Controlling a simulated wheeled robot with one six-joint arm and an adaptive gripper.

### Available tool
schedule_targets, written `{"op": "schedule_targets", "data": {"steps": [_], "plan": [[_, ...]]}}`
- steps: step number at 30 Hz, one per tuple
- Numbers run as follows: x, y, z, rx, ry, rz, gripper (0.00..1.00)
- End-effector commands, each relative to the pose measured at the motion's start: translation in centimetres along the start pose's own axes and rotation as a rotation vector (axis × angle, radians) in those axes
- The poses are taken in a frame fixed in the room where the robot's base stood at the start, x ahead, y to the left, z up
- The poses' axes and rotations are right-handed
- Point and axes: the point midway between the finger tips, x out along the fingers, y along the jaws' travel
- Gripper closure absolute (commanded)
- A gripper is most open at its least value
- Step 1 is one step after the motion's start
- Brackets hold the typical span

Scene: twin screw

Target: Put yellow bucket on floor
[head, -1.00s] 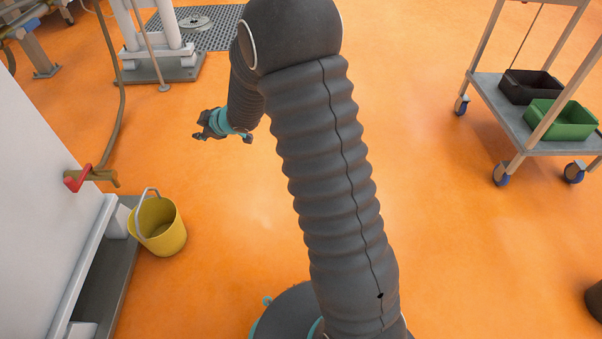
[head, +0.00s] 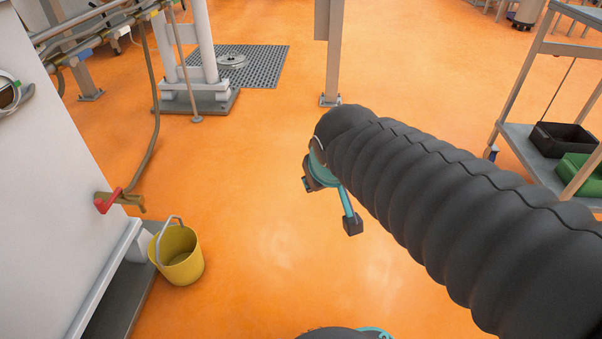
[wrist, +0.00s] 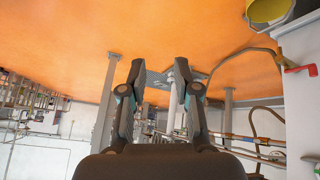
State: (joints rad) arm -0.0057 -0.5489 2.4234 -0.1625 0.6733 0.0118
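The yellow bucket (head: 178,265) stands upright on the orange floor, against the low grey ledge of the white machine, at the left of the head view. Its pale handle is raised and leans on the rim. Part of the bucket also shows at the top right edge of the wrist view (wrist: 266,10), where the scene appears upside down. My gripper (head: 331,205) is in the middle of the head view, to the right of the bucket and well apart from it. In the wrist view its two fingers (wrist: 159,68) are spread with nothing between them.
The white machine (head: 60,190) with a red-handled valve (head: 108,202) and hanging hose borders the bucket. A post stand (head: 200,100) and floor grate (head: 262,65) lie beyond. A trolley (head: 520,145) with black and green bins stands right. The middle floor is clear.

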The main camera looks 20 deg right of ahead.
Motion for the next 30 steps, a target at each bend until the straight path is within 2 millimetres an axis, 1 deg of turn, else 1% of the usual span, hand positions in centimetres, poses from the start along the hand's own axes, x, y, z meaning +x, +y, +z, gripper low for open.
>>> {"op": "schedule_targets", "data": {"steps": [1,3,6,9,13,30], "plan": [[-1.2,-0.3,1.6,0.029,-0.015,-0.017,0.69],[-2.3,-0.9,3.6,0.061,-0.045,-0.043,0.69],[-3.4,-1.8,5.7,0.093,-0.076,-0.076,0.69],[-4.0,-2.4,6.9,0.11,-0.095,-0.097,0.69],[-4.2,-2.6,7.4,0.116,-0.105,-0.105,0.69],[-4.2,-2.5,7.3,0.115,-0.103,-0.104,0.69]]}}
